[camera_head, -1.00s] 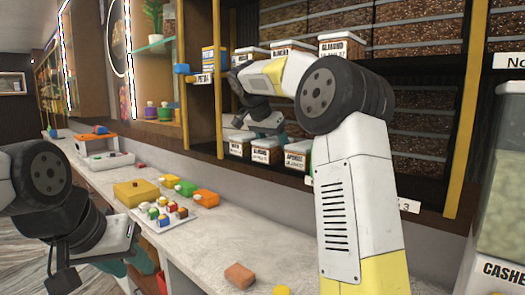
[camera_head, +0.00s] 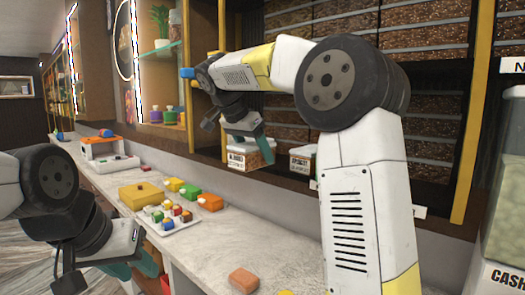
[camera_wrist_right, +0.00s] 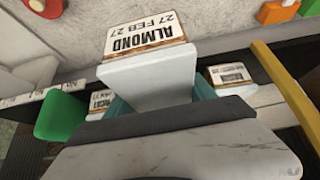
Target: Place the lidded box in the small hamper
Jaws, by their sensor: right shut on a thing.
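A lidded box (camera_head: 251,158) with a white label hangs in my right gripper (camera_head: 245,134), in front of the shelf and above the counter. In the right wrist view the box (camera_wrist_right: 150,78) reads ALMOND, and the teal fingers grip it on both sides. My left gripper (camera_head: 126,264) is low at the left, by the counter's near edge; its finger gap is not clear. I cannot make out a small hamper in either view.
Another labelled box (camera_head: 302,158) stands on the shelf, right of the held one. A yellow box (camera_head: 141,195), a white tray (camera_head: 184,223) of small coloured pieces and green and orange blocks (camera_head: 210,202) are on the counter. A brown block (camera_head: 244,280) lies nearer.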

